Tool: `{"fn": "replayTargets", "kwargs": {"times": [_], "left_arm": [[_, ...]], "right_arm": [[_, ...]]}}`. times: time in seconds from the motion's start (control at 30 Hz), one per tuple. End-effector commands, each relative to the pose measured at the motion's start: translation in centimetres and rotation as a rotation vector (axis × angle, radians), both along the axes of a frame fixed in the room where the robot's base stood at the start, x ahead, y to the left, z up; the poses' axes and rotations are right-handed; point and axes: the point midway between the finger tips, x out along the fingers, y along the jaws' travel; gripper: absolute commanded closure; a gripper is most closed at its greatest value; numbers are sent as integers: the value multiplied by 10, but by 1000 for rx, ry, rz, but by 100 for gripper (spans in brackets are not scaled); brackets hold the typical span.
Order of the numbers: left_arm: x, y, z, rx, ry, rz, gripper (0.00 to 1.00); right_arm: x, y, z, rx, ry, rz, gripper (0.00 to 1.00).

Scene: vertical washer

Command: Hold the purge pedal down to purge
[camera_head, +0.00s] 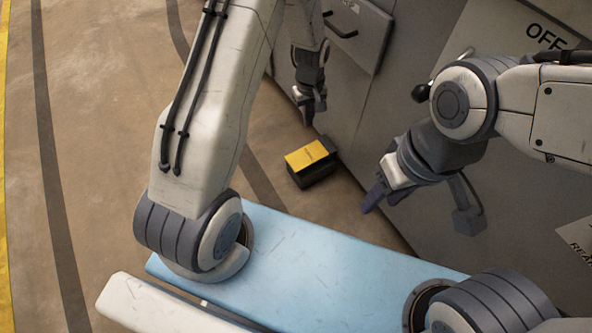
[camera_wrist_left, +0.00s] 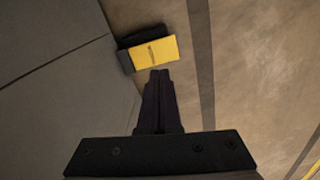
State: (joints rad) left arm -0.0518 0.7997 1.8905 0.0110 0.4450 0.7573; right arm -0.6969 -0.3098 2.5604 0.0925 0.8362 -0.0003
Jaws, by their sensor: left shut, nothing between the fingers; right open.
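The purge pedal is a yellow plate (camera_head: 308,154) on a black base (camera_head: 316,175), low at the floor beside the grey machine in the head view. It also shows in the left wrist view as a yellow plate (camera_wrist_left: 154,54) with a dark base behind it. My left gripper (camera_head: 309,118) is shut and empty, pointing down just above the pedal in the head view. In the left wrist view its closed fingertips (camera_wrist_left: 160,74) lie just below the plate's near edge, and I see no contact. My right gripper (camera_head: 386,197) is open and empty, right of the pedal.
The grey machine front (camera_head: 400,110) stands to the right, with a handled drawer (camera_head: 352,32) and an "OFF" label (camera_head: 546,37). A black knob (camera_head: 421,93) shows beside my right arm. The brown floor (camera_head: 100,130) is clear to the left.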

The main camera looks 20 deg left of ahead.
Motion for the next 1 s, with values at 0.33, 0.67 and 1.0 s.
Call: {"fn": "replayTargets", "kwargs": {"times": [0.33,0.67,1.0], "left_arm": [[12,41,-110,5,6,192,100],[12,41,-110,5,6,194,100],[11,41,-157,5,10,193,100]], "right_arm": [[0,0,-57,1,-1,0,54],[0,0,-55,1,-1,0,54],[0,0,-83,1,-1,0,54]]}}
